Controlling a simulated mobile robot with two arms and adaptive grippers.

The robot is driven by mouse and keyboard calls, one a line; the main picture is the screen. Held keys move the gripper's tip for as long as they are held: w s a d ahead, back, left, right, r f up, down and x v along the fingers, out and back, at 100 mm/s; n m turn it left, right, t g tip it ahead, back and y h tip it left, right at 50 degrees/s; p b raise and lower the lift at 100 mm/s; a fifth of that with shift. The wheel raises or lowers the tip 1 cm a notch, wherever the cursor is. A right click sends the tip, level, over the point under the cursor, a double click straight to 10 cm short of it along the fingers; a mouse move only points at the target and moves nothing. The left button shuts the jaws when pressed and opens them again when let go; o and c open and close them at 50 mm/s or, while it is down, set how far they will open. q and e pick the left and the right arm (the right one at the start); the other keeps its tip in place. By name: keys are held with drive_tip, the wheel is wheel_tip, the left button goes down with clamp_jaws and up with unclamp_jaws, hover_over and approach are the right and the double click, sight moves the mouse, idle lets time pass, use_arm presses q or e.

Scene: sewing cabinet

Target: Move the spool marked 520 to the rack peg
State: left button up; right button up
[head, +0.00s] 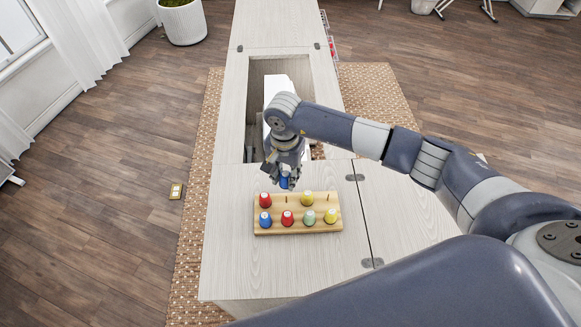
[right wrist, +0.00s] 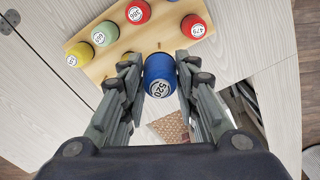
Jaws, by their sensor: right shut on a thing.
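The blue spool marked 520 (right wrist: 159,76) is between the fingers of my right gripper (right wrist: 158,88), which is shut on it. The label faces the wrist camera. In the head view my right gripper (head: 287,181) hangs just behind the wooden rack (head: 320,207), with a bit of the blue spool (head: 284,183) showing below it. The rack has two bare pegs in its back row: one (head: 286,198) between a red and a yellow spool, one (head: 328,195) at the right end. The wrist view shows a bare peg (right wrist: 159,46) just beyond the held spool. My left gripper is out of view.
The rack's front row holds blue (head: 265,219), red (head: 287,218), green (head: 309,218) and yellow (head: 331,216) spools. Its back row holds a red spool (head: 265,200) and a yellow one (head: 307,199). Behind it is the cabinet opening with a white machine (head: 282,86). The cabinet top (head: 270,268) in front is clear.

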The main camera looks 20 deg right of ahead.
drive_tip(key=shift+f+b, duration=0.4)
drive_tip(key=shift+f, duration=0.4)
wheel_tip(320, 180, down, 4)
drive_tip(key=shift+r+b, duration=0.15)
drive_tip(key=shift+b, duration=0.8)
drive_tip(key=shift+r+p, duration=0.3)
drive_tip(key=shift+r, duration=0.1)
drive_tip(key=shift+d+f, duration=0.1)
drive_tip(key=shift+f+b, duration=0.45)
drive_tip(key=shift+b, duration=0.25)
drive_tip(key=shift+f, duration=0.2)
drive_tip(key=shift+f+b, duration=0.1)
drive_tip(key=shift+b, duration=0.2)
drive_tip(key=shift+f+b, duration=1.4)
drive_tip(key=shift+b, duration=0.35)
